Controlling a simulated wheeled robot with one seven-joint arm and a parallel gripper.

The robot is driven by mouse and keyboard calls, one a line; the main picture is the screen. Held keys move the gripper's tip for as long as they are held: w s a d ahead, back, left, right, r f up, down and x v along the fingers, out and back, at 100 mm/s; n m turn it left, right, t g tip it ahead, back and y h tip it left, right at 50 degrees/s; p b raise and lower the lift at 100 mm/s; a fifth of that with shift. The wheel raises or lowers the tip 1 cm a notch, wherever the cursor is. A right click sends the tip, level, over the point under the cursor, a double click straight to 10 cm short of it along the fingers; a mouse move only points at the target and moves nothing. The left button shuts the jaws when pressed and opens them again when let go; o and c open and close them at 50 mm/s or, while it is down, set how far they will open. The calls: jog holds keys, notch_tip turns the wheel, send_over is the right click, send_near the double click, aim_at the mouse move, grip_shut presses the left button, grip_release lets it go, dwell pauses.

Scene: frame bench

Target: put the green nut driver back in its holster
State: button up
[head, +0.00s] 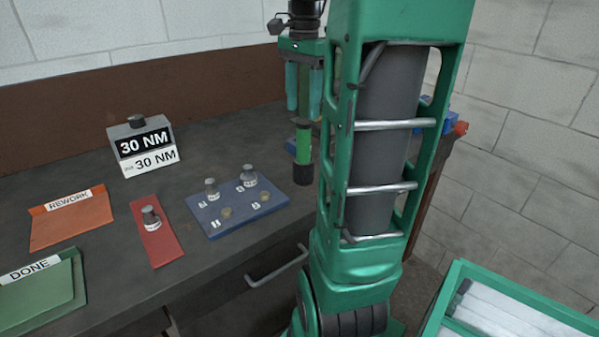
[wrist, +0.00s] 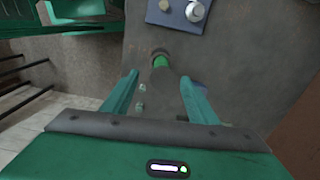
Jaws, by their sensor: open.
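The green nut driver (head: 303,146) hangs upright below my gripper (head: 303,108) in the head view, with a bright green band and a dark lower end. Its upper part lies between the two teal fingers. In the wrist view, the nut driver (wrist: 160,62) shows between the spread fingers of my gripper (wrist: 160,77), its dark end pointing away toward the bench. The fingers stand apart, with a clear gap on the left side of the driver. I cannot make out a holster; my arm hides part of the bench's right end.
The bench (head: 120,220) bears a blue numbered tray (head: 215,228) with sockets, a red mat (head: 165,246), a 30 NM display (head: 145,148), an orange REWORK tray (head: 70,230) and a green DONE tray (head: 40,300). Blue and red items (head: 460,128) show behind my arm. A green crate (head: 500,310) stands lower right.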

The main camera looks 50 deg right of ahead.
jog(key=s+a+f+n, duration=1.3)
jog(key=a+f, duration=0.3)
jog(key=shift+s+f+n, duration=0.25)
jog(key=shift+n, duration=0.05)
jog(key=shift+w+f, duration=0.2)
jog(key=shift+w, duration=0.4)
dwell(0.3)
